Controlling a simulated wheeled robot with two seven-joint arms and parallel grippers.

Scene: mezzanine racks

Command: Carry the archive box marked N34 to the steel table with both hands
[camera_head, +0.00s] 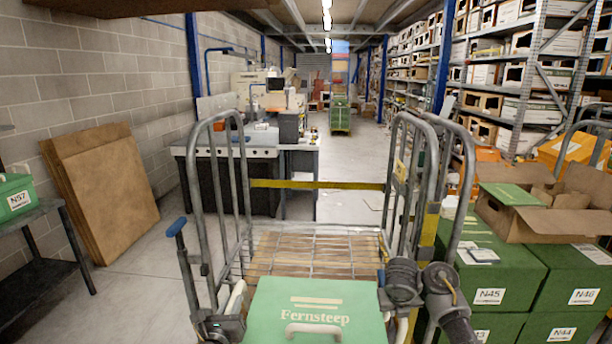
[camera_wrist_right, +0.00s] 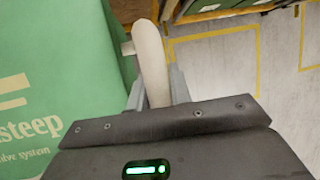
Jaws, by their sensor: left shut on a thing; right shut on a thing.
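A green archive box (camera_head: 315,310) marked "Fernsteep", with a pale front handle, is at the bottom centre of the head view. No N34 marking is visible on it. My left gripper (camera_head: 228,322) is at its left side, shut on a pale side handle. My right gripper (camera_wrist_right: 155,95) is shut on the pale right side handle (camera_wrist_right: 151,58) in the wrist view. The box's underside is hidden. A dark steel table (camera_head: 48,262) stands at the far left, with a green box marked N57 (camera_head: 15,196) on it.
A tubular cage trolley (camera_head: 312,262) with a slatted deck stands just beyond the box. Stacked green boxes (camera_head: 497,265) and an open carton (camera_head: 540,222) are at right. Brown boards (camera_head: 105,195) lean on the left wall. A workbench (camera_head: 235,150) stands further back. Floor at left is clear.

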